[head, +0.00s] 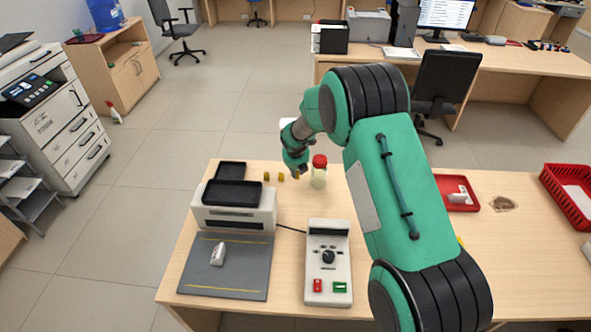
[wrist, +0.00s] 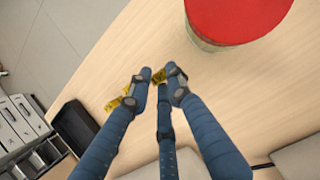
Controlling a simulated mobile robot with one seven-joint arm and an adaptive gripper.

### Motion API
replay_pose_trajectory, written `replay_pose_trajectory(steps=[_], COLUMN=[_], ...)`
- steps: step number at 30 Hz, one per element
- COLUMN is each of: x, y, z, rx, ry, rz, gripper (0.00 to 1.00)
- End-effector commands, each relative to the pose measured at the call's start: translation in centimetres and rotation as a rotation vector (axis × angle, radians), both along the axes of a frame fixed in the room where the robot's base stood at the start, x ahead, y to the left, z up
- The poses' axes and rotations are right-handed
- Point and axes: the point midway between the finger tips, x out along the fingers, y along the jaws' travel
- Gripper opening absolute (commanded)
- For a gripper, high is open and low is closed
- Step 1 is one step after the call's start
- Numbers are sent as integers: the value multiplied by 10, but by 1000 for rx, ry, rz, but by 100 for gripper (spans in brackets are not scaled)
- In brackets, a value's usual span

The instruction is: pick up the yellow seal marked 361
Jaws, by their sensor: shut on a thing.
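My gripper (wrist: 160,80) is shut on a small yellow seal (wrist: 158,76), which shows between its blue fingertips in the wrist view. No number can be read on it. In the head view my gripper (head: 297,174) is low over the far part of the counter; I cannot tell whether the held seal touches the top. Two more yellow seals stand just left of it, one nearer (head: 281,176) and one farther left (head: 267,176). They also show left of my fingers in the wrist view (wrist: 113,104), partly overlapping.
A jar with a red lid (head: 319,162) stands close to the right of my gripper. A black tray (head: 231,170) and a white machine (head: 234,215) are to the left. A control box (head: 328,265) is in front. A red tray (head: 460,193) lies at right.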

Motion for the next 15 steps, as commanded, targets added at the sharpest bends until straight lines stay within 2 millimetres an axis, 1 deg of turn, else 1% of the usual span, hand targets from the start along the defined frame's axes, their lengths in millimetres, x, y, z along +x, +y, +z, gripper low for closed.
replay_pose_trajectory(steps=[2, 9, 15], x=[-13, -58, -91], y=[-4, -17, -27], z=[5, 8, 11], rx=[0, 0, 1], ry=[-1, 0, -1], rz=[1, 1, 0], gripper=[8, 8, 8])
